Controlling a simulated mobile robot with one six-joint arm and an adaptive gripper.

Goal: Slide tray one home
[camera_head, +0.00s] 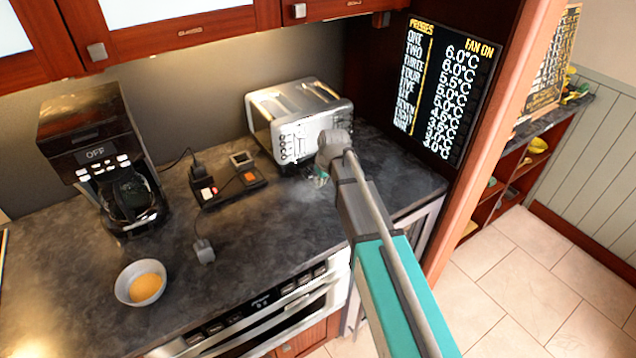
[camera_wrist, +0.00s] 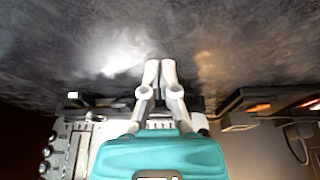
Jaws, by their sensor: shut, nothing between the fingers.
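My gripper (camera_head: 321,180) is low over the dark countertop, just in front of the silver toaster (camera_head: 284,108). In the wrist view my gripper (camera_wrist: 160,66) has its two fingertips together with nothing between them. The toaster also shows at the lower left of the wrist view (camera_wrist: 68,150), partly hidden by my gripper. No thing is plainly marked as tray one. A microwave drawer front (camera_head: 275,312) with a row of buttons is built in under the counter edge and looks shut.
A black holder (camera_head: 231,186) with small devices sits left of the toaster. A coffee maker (camera_head: 112,160) reading OFF, a white bowl (camera_head: 140,283) with orange contents and a small grey object (camera_head: 204,250) are farther left. A display board (camera_head: 442,92) lists probe temperatures and FAN ON.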

